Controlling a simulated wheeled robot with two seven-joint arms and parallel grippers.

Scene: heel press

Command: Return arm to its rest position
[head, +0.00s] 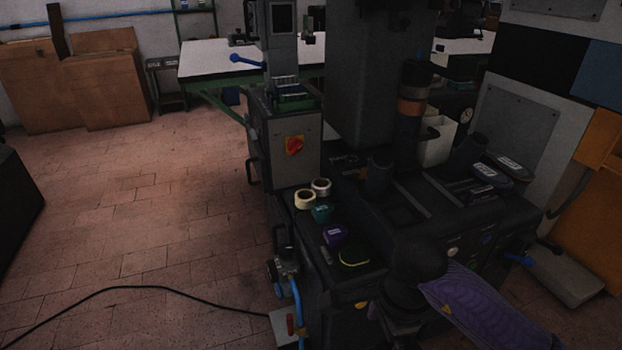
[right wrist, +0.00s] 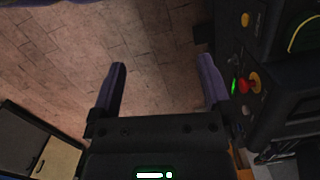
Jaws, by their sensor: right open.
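My right arm (head: 480,305), with a purple sleeve-like link, comes in at the lower right of the head view, in front of the dark heel press (head: 350,215). In the right wrist view my right gripper (right wrist: 162,63) is open, its two purple fingers wide apart with nothing between them. Below the fingers is brick floor. The press's control panel (right wrist: 245,110), with red, yellow and green controls, is just right of the right finger. I cannot tell any contact. My left gripper is in neither view.
Tape rolls (head: 305,199), a teal item (head: 322,213) and a purple item (head: 335,235) lie on the press's table. Dark pads with white labels (head: 510,165) lie at its right. A black cable (head: 130,288) crosses the floor. The floor at left (head: 130,200) is largely clear.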

